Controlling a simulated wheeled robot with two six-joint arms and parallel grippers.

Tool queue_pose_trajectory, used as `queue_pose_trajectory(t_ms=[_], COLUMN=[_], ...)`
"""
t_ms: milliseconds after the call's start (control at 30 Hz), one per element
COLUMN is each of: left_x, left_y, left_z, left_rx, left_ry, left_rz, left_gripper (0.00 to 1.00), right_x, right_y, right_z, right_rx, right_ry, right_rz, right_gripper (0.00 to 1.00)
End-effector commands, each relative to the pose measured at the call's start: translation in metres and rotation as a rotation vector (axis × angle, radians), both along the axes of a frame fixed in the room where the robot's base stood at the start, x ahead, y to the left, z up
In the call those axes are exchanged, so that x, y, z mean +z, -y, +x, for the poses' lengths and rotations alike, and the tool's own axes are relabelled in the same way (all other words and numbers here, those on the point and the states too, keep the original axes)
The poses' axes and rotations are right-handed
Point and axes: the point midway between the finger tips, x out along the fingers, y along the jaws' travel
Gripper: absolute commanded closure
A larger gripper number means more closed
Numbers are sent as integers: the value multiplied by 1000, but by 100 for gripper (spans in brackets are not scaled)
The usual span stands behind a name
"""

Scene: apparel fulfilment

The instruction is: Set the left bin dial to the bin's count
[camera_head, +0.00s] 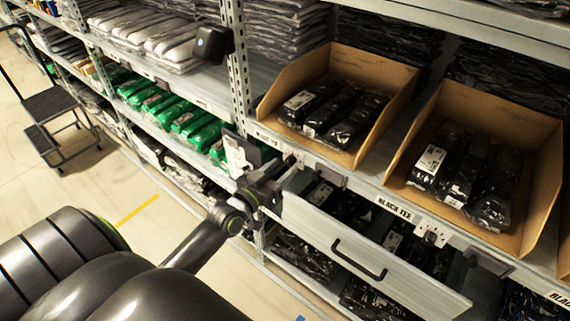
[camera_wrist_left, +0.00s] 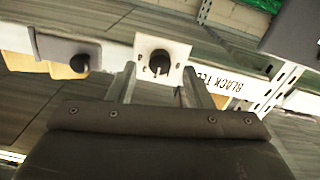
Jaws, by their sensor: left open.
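The left bin (camera_head: 392,76) is an open cardboard box on the shelf, with three black bagged garments (camera_head: 340,108) visible in it. Its dial (camera_wrist_left: 160,62) shows in the left wrist view as a dark round knob with a pale pointer on a white plate. In the head view my gripper mostly hides this dial. My left gripper (camera_wrist_left: 160,82) is open, its two fingers on either side of the dial's plate; I cannot tell whether they touch the knob. It also shows in the head view (camera_head: 283,172). My right gripper is not in view.
A second cardboard bin (camera_head: 543,135) stands to the right, with another dial (camera_head: 431,236) below it and a "BLACK TEE" label (camera_head: 394,207). A drawer with a dark handle (camera_head: 358,262) sticks out below. A step stool (camera_head: 50,108) stands far left.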

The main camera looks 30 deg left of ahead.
Motion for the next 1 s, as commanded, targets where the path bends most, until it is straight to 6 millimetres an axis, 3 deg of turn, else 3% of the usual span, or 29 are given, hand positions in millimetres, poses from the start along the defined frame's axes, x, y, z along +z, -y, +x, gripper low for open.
queue_pose_trajectory(t_ms=[200, 567, 900, 1000], left_x=[0, 0, 0, 0], left_y=[2, 2, 2, 2], left_z=[20, 23, 22, 22], left_rx=[0, 0, 0, 0], left_ry=[1, 0, 0, 0], left_rz=[0, 0, 0, -2], left_gripper=[54, 55, 99, 99], right_x=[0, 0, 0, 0], right_y=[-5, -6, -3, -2], right_z=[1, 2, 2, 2], right_rx=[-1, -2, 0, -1], right_ry=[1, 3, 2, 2], right_rz=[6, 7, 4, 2], right_gripper=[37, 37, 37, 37])
